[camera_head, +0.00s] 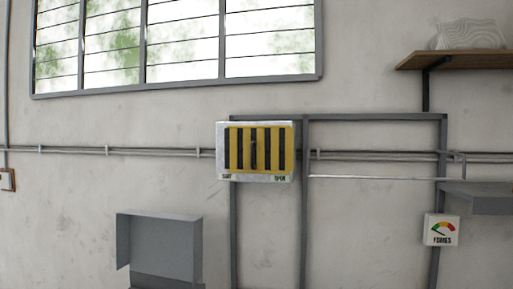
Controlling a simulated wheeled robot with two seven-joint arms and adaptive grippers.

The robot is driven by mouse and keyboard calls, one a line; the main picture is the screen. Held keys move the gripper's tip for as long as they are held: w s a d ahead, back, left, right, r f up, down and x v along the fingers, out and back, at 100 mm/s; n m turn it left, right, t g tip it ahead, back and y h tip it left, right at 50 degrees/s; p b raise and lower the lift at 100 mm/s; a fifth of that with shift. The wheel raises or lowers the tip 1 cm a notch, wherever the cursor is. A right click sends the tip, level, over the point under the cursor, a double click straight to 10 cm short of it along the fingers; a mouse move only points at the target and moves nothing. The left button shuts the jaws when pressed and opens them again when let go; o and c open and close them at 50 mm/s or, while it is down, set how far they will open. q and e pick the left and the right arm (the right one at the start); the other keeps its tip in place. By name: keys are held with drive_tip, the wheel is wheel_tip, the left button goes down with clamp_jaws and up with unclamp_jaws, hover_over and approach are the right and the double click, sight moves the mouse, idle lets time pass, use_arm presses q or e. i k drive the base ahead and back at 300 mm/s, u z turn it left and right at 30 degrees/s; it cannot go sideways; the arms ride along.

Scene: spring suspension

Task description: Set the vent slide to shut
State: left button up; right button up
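The vent slide (262,149) is a yellow plate with dark vertical slots, set in a white-grey panel (221,165) on a grey metal frame against the wall. A small dark upright knob or handle (253,152) shows near its middle. The panel's lower edge carries small labels: the right one reads OPEN, the left one is too small to read surely. Dark slots show between the yellow bars. Neither of my grippers is in the camera_head view.
A FUMES gauge (441,230) with a coloured dial hangs at the lower right. A grey open box (160,246) stands at the lower left. A wooden shelf (460,60) juts out at the upper right, with a grey ledge (480,199) below. Space before the panel looks clear.

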sight(248, 162)
drive_tip(key=u, duration=0.5)
drive_tip(key=k, duration=0.6)
drive_tip(key=u, duration=0.75)
drive_tip(key=i, duration=0.9)
drive_tip(key=z, duration=0.45)
drive_tip(key=i, duration=0.8)
drive_tip(key=z, duration=0.6)
